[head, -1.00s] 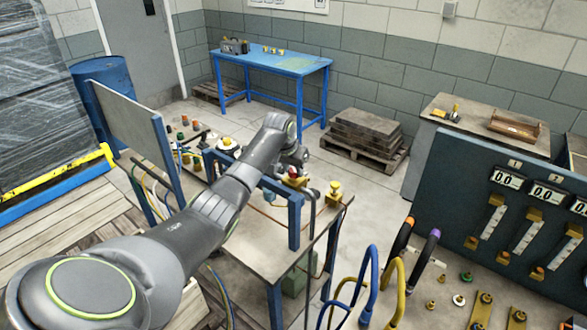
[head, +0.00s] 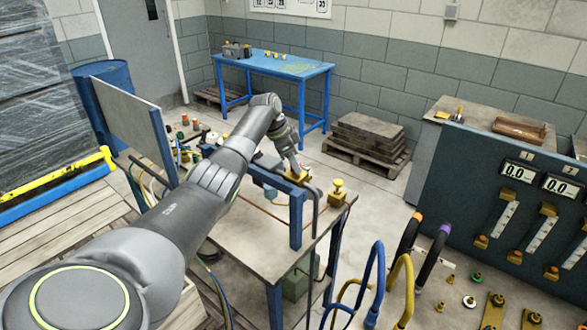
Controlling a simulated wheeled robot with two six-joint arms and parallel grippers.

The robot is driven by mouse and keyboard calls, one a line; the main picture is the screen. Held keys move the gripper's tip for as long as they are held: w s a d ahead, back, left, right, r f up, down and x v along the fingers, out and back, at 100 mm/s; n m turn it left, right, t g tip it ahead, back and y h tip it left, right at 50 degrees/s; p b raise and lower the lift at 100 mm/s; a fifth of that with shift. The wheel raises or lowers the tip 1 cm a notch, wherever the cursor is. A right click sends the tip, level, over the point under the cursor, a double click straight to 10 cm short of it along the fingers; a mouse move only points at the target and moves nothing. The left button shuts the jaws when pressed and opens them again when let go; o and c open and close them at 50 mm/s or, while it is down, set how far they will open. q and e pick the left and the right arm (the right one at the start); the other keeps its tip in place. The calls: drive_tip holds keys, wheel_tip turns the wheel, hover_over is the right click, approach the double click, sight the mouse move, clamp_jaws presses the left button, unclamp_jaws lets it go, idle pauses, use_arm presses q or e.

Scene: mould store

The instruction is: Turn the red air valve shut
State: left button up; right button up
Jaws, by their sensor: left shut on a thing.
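The red air valve (head: 303,168) sits on a brass body at the far side of the bench with the blue frame. Only a little red shows, as my left gripper covers most of it. My left gripper (head: 297,168) reaches down onto the valve and is shut on it. The fingers are small here, and the handle's exact angle is hard to read. My right gripper is out of view.
A yellow-brass fitting (head: 338,192) stands right of the valve, with a dark bent pipe (head: 317,205) between. A blue frame post (head: 296,222) stands in front. Blue and yellow hoses (head: 376,280) and a gauge panel (head: 480,190) are at the right.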

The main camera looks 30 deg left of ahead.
use_arm(q)
drive_tip(key=shift+m+b, duration=0.5)
drive_tip(key=shift+m, duration=0.1)
drive_tip(key=shift+g, duration=0.3)
drive_tip(key=o, duration=1)
drive_tip(key=shift+w, duration=0.1)
drive_tip(key=b+v, duration=0.5)
drive_tip(key=v, duration=1.2)
drive_tip(key=shift+a+r, duration=0.15)
drive_tip(key=shift+a, duration=0.1)
